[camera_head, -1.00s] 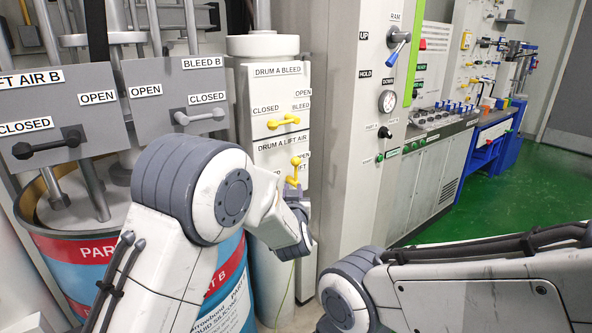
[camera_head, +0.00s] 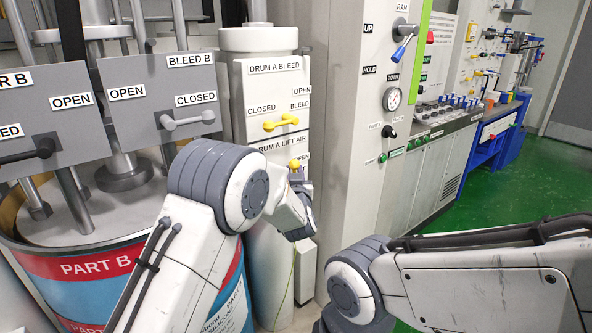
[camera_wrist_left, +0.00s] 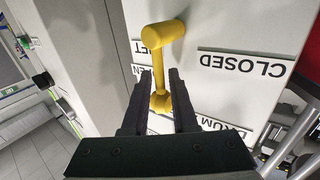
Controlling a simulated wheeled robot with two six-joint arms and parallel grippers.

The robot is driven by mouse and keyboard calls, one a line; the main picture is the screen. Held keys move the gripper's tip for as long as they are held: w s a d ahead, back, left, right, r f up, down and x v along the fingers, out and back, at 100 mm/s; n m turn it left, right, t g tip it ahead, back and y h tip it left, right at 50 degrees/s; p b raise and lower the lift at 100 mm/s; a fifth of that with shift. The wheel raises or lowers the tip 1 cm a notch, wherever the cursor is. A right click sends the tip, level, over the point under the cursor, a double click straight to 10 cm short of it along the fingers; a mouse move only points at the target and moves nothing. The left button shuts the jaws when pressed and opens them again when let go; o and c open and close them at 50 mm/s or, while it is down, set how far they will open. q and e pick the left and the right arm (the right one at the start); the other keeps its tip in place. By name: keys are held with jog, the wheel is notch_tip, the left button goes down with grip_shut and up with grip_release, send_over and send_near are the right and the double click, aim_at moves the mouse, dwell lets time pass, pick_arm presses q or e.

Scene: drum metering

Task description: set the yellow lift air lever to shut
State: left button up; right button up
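The yellow lift air lever (camera_head: 294,164) is on the white panel under the DRUM A LIFT AIR label (camera_head: 281,145). In the head view only its upper knob shows; my left wrist hides the rest. In the left wrist view, which is upside down, the lever (camera_wrist_left: 158,62) runs from a small knob between my fingers to a thick end beyond them. The CLOSED label (camera_wrist_left: 242,65) is to its right there. My left gripper (camera_wrist_left: 160,80) is open, one finger on each side of the lever. I cannot tell whether they touch it. My right gripper is out of view.
A second yellow lever, the drum A bleed (camera_head: 281,123), sits just above. Grey bleed B panel (camera_head: 165,95) and the part B drum (camera_head: 80,275) stand to the left. A grey cabinet with a blue ram lever (camera_head: 402,48) stands to the right. My right arm crosses the lower right.

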pick_arm(q)
grip_shut()
dwell(1.4)
